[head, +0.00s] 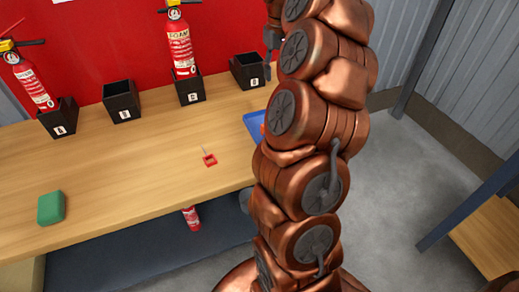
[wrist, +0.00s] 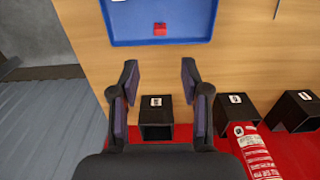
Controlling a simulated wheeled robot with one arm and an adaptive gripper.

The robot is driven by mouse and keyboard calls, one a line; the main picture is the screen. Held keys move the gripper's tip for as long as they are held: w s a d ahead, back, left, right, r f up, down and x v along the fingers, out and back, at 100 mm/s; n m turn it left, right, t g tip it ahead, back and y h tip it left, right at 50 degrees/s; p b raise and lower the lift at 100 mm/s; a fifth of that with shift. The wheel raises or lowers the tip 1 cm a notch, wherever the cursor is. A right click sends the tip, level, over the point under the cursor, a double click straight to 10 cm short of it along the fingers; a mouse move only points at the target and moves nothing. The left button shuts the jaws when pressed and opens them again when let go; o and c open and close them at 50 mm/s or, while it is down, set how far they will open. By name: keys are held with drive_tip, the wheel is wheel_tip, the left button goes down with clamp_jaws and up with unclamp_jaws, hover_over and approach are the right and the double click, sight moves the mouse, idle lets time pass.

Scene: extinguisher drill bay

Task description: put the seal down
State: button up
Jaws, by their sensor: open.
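A small red square piece with a thin wire, which looks like a seal (head: 210,160), lies on the wooden table in the head view. A small red piece (wrist: 160,29), perhaps another seal, lies in the blue tray (wrist: 120,38) in the wrist view. My gripper (wrist: 160,65) is open, with nothing between its fingers. It hangs over the table between the tray and an empty black holder (wrist: 156,132). In the head view my arm hides most of the tray (head: 254,126) and the red piece in it.
Black holders line the back of the table (head: 130,180) by a red wall. Fire extinguishers stand in the left holder (head: 59,120) and a middle holder (head: 191,90). A green block (head: 51,208) sits at front left. Another extinguisher (head: 191,218) shows below the table edge.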

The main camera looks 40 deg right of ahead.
drive_tip(key=s+a+n, duration=0.2)
drive_tip(key=a, duration=0.9)
drive_tip(key=s+a+n, duration=0.2)
drive_tip(key=s+a, duration=0.1)
drive_tip(key=a, duration=0.7)
drive_tip(key=s+a+f+g, duration=0.1)
drive_tip(key=s+a+f, duration=0.2)
drive_tip(key=s, duration=0.4)
drive_tip(key=s+a+f, duration=0.3)
drive_tip(key=s+a, duration=0.2)
drive_tip(key=s, duration=0.2)
drive_tip(key=s+a+f+g, duration=0.1)
drive_tip(key=s+a+f, duration=0.3)
drive_tip(key=s, duration=0.3)
drive_tip(key=shift+s+g, duration=0.2)
drive_tip(key=shift+g, duration=0.1)
drive_tip(key=shift+a, duration=0.1)
drive_tip(key=s+p+v, duration=0.3)
drive_tip(key=p+v, duration=1)
drive_tip(key=v, duration=0.1)
drive_tip(key=shift+w+r+t, duration=0.4)
drive_tip(key=shift+r, duration=0.05)
